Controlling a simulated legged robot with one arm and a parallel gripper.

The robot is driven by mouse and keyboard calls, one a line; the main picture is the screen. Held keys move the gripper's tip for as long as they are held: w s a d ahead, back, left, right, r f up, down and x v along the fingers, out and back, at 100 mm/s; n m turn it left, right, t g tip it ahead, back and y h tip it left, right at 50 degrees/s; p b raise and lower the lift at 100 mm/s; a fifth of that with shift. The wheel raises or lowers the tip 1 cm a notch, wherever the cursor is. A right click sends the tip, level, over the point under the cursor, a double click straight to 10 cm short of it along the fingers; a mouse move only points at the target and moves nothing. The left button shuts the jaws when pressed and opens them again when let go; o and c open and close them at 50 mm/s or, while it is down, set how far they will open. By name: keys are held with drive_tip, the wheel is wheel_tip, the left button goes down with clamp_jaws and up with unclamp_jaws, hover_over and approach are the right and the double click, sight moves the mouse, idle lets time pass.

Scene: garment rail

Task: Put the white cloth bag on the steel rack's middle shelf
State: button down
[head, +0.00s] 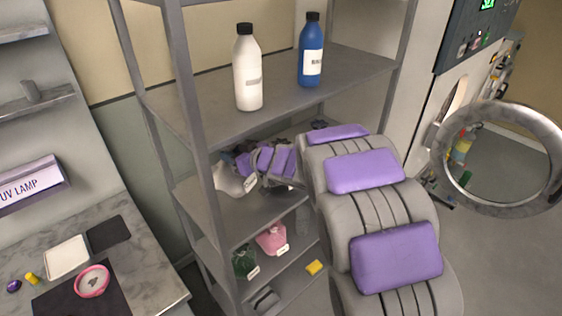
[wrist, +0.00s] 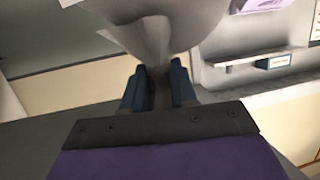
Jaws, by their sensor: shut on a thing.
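The white cloth bag (head: 228,180) is inside the steel rack (head: 180,90), low over the left part of the shelf below the bottles, the middle shelf (head: 215,212). I cannot tell if its base touches the shelf. My gripper (wrist: 158,85) is shut on the bag's gathered cloth; in the wrist view the pale bag (wrist: 160,30) spreads out beyond the two blue fingers. In the head view my arm reaches into the rack from the right and mostly hides the fingers and part of the bag.
A white bottle (head: 248,72) and a blue bottle (head: 311,55) stand on the shelf above. A green bag (head: 243,261) and a pink bag (head: 271,239) sit on the shelf below. Rack posts flank the opening. A bench (head: 140,270) is at left, a round ring-framed opening (head: 540,120) at right.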

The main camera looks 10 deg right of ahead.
sight(233, 178)
drive_tip(key=shift+w+a+r, duration=0.15)
drive_tip(key=shift+a, duration=0.3)
drive_tip(key=shift+w+a+f, duration=0.1)
drive_tip(key=shift+f, duration=0.1)
drive_tip(key=f, duration=0.1)
drive_tip(key=f+b, duration=0.1)
drive_tip(key=f, duration=0.1)
drive_tip(key=f+b, duration=0.1)
drive_tip(key=f, duration=0.1)
drive_tip(key=shift+d+f, duration=0.15)
drive_tip(key=shift+d, duration=0.25)
drive_tip(key=f, duration=0.2)
drive_tip(key=a+f+b, duration=0.1)
drive_tip(key=f, duration=0.1)
drive_tip(key=shift+a, duration=0.1)
drive_tip(key=shift+f, duration=0.2)
drive_tip(key=shift+d+r, duration=0.15)
drive_tip(key=shift+d, duration=0.2)
drive_tip(key=c, duration=1.1)
unclamp_jaws()
drive_tip(key=shift+d, duration=0.1)
drive_tip(key=shift+o, duration=1.1)
